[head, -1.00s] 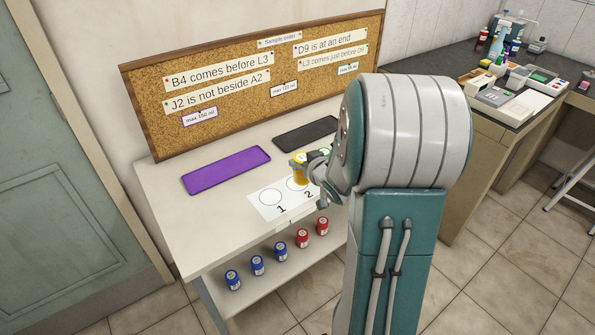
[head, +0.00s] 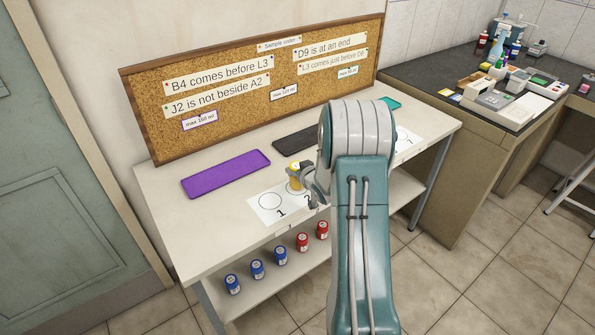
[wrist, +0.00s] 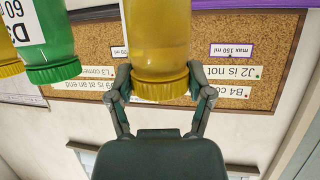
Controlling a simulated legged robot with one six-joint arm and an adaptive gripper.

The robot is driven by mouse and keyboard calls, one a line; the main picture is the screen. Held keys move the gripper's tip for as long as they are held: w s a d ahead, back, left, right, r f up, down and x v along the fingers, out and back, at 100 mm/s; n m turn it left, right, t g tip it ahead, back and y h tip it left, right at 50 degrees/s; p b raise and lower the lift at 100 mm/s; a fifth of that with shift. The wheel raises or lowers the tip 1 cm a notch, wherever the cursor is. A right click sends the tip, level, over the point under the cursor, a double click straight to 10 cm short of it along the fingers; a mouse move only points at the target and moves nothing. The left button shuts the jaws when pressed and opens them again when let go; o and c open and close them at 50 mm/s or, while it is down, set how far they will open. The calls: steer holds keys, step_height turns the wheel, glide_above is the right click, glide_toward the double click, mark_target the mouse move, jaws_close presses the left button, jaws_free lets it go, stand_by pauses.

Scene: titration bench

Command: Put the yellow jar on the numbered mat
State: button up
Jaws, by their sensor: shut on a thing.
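The yellow jar (head: 296,178) is in my gripper (head: 306,182), over or on circle 2 of the white numbered mat (head: 258,212). Whether its base touches the mat is hard to tell. In the wrist view, the yellow jar (wrist: 155,40) sits between the two fingers of my gripper (wrist: 160,82), which are shut on it near its yellow lid. Circle 1 of the mat is bare. The mat's middle part is hidden behind my arm.
A green jar (wrist: 50,38) and part of another yellow-lidded jar (wrist: 8,65) stand beside the held jar. A purple tray (head: 226,174) and a black tray (head: 295,140) lie behind the mat. Several blue (head: 257,269) and red jars (head: 303,242) stand on the lower shelf.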

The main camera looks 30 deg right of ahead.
steer(key=shift+f, duration=0.45)
steer(key=o, duration=1.2)
steer(key=shift+f, duration=0.1)
steer(key=shift+c, duration=0.2)
